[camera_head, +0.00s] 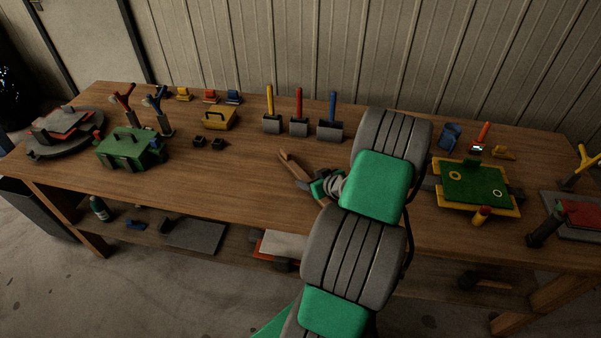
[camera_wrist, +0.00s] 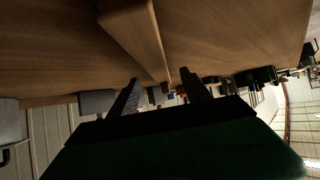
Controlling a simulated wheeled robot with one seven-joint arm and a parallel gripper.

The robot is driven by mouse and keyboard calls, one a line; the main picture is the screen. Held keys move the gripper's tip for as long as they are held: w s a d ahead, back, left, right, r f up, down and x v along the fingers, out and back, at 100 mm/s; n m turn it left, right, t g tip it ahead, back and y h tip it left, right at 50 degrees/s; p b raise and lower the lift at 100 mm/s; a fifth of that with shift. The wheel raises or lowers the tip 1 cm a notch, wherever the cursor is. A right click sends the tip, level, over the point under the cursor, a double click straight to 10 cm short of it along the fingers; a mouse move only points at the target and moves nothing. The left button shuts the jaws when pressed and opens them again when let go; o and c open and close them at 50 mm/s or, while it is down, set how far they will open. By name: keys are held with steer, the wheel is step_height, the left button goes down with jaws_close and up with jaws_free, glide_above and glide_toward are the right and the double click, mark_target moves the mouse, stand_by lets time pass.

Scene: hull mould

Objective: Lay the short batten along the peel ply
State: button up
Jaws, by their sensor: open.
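A short wooden batten (camera_head: 293,167) lies slanted on the middle of the bench in the head view. In the wrist view, the batten (camera_wrist: 138,32) runs from the top edge down towards the space between my fingers. My gripper (camera_head: 314,183) is beside the batten's near end, partly hidden by my arm. In the wrist view, my gripper (camera_wrist: 160,77) has its two dark fingers apart; I cannot tell whether they touch the batten. I cannot make out the peel ply for certain; a green sheet (camera_head: 461,187) lies in a yellow-edged tray on the right.
Three upright tools with yellow, red and blue handles (camera_head: 298,112) stand behind the batten. A green box (camera_head: 125,149) and a round grey stand (camera_head: 45,153) are on the left. The bare bench top (camera_head: 222,188) is free left of my gripper.

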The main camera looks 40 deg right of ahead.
mark_target(304, 176)
steer(key=p+x, duration=0.1)
steer(key=x, duration=0.3)
steer(key=shift+w+d, duration=0.1)
steer(key=shift+d, duration=0.05)
steer(key=shift+c, duration=0.3)
jaws_close()
